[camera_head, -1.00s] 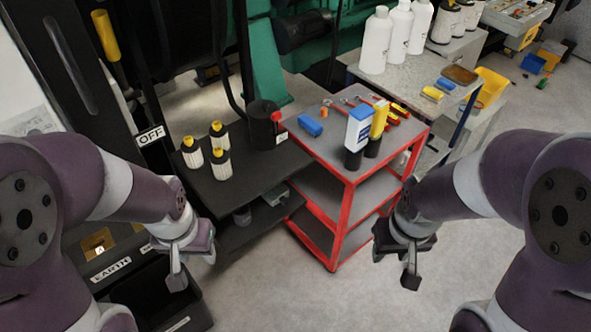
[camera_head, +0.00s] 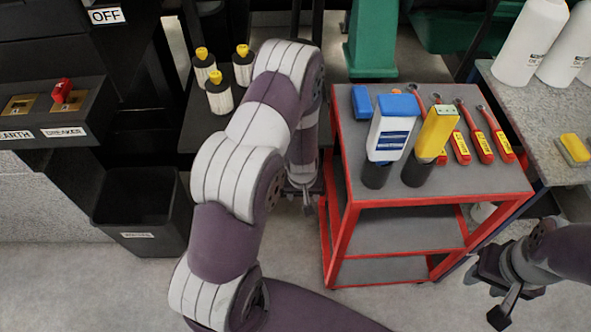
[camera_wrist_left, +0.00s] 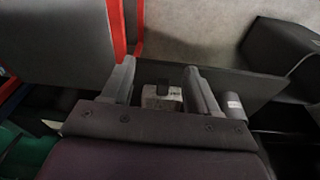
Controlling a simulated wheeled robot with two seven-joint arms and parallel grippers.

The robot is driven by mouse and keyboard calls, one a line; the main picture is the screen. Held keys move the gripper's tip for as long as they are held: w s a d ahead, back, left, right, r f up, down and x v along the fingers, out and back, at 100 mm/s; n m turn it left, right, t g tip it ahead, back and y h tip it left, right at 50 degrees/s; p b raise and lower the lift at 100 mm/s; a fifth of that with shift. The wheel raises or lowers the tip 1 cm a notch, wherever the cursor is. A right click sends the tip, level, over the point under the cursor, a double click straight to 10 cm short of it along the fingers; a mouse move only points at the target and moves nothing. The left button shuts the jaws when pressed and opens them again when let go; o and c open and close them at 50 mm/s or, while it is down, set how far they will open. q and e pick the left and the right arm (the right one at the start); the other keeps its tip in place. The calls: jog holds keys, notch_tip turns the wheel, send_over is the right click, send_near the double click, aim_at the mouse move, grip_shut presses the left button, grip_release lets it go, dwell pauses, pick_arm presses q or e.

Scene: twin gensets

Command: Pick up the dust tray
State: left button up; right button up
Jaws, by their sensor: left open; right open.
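No item is clearly recognisable as the dust tray. In the left wrist view, a small pale grey box-like thing (camera_wrist_left: 161,97) shows between the fingers of my left gripper (camera_wrist_left: 160,72), partly hidden; it may be the tray, but I cannot tell. My left gripper (camera_head: 305,193) is open, low between the dark bench and the red cart in the head view, mostly hidden by its own arm. I cannot tell whether it touches the pale thing. My right gripper (camera_head: 493,293) is open and empty, above the floor to the right of the cart.
Several yellow-capped bottles (camera_head: 219,93) stand on the dark bench (camera_head: 199,125). A black bin (camera_head: 140,217) stands at left below the breaker panel (camera_head: 55,108). Floor in front is clear.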

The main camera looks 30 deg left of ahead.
pick_arm(q)
jog(key=w+a+f, duration=0.2)
jog(key=f, duration=0.1)
jog(key=w+a+f+n+t+y+b, duration=0.1)
jog(key=w+f, duration=0.2)
jog(key=w+a+f+y, duration=0.1)
jog(key=w+a+f, duration=0.1)
jog(key=f, duration=0.1)
jog(key=shift+w+a+f+t, duration=0.15)
jog(key=shift+a+f+t, duration=0.1)
jog(key=shift+a+t, duration=0.15)
jog(key=c, duration=1)
grip_shut()
jog(key=shift+r, duration=0.15)
